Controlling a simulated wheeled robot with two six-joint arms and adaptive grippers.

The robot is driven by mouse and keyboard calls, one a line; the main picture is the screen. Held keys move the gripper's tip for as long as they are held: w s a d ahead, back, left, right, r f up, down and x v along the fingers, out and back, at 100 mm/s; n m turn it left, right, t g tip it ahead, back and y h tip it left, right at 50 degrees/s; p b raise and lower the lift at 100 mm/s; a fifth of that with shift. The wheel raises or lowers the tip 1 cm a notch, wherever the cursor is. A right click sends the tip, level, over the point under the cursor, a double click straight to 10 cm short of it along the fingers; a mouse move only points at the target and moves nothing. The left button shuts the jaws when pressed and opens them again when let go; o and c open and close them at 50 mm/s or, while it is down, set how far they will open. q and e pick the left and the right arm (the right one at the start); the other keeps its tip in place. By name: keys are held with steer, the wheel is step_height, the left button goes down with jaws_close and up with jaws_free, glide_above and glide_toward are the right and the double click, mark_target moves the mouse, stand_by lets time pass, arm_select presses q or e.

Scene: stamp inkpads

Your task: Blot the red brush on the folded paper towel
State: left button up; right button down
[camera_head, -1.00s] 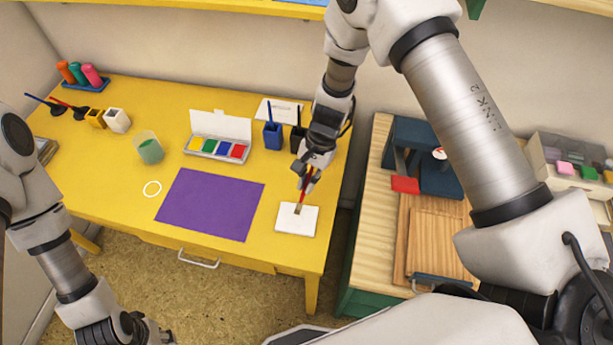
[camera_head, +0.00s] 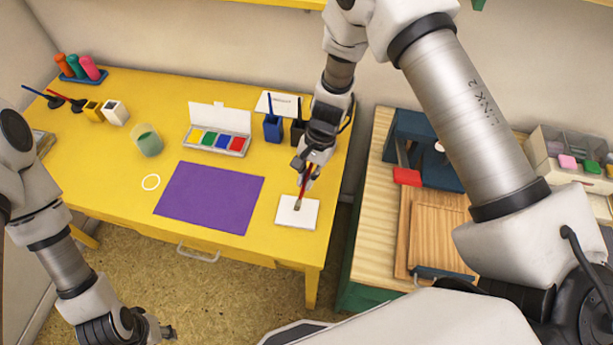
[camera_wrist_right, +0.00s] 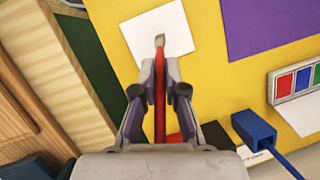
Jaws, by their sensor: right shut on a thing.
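The red brush (camera_head: 303,193) is held in my right gripper (camera_head: 308,180), bristles down. The brush (camera_wrist_right: 160,95) also shows in the right wrist view, its red handle between the two fingers of the gripper (camera_wrist_right: 158,92). The white folded paper towel (camera_head: 290,213) lies near the front right of the yellow table. The brush tip is over the towel (camera_wrist_right: 172,22), at or just above its surface; I cannot tell whether it touches. My left gripper (camera_head: 165,332) is at the bottom left, away from the table; its fingers are too small to judge.
A purple sheet (camera_head: 210,198) lies left of the towel. A paint set (camera_head: 217,140), a cup of green liquid (camera_head: 148,143) and a blue brush holder (camera_head: 273,130) stand behind. A wooden side table (camera_head: 372,180) is at the right.

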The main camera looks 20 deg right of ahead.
steer(key=shift+f+b, duration=0.4)
steer(key=shift+f, duration=0.1)
stand_by(1.1)
step_height(320, 180, up, 7)
steer(key=p, duration=0.5)
steer(key=shift+r, duration=0.1)
stand_by(0.5)
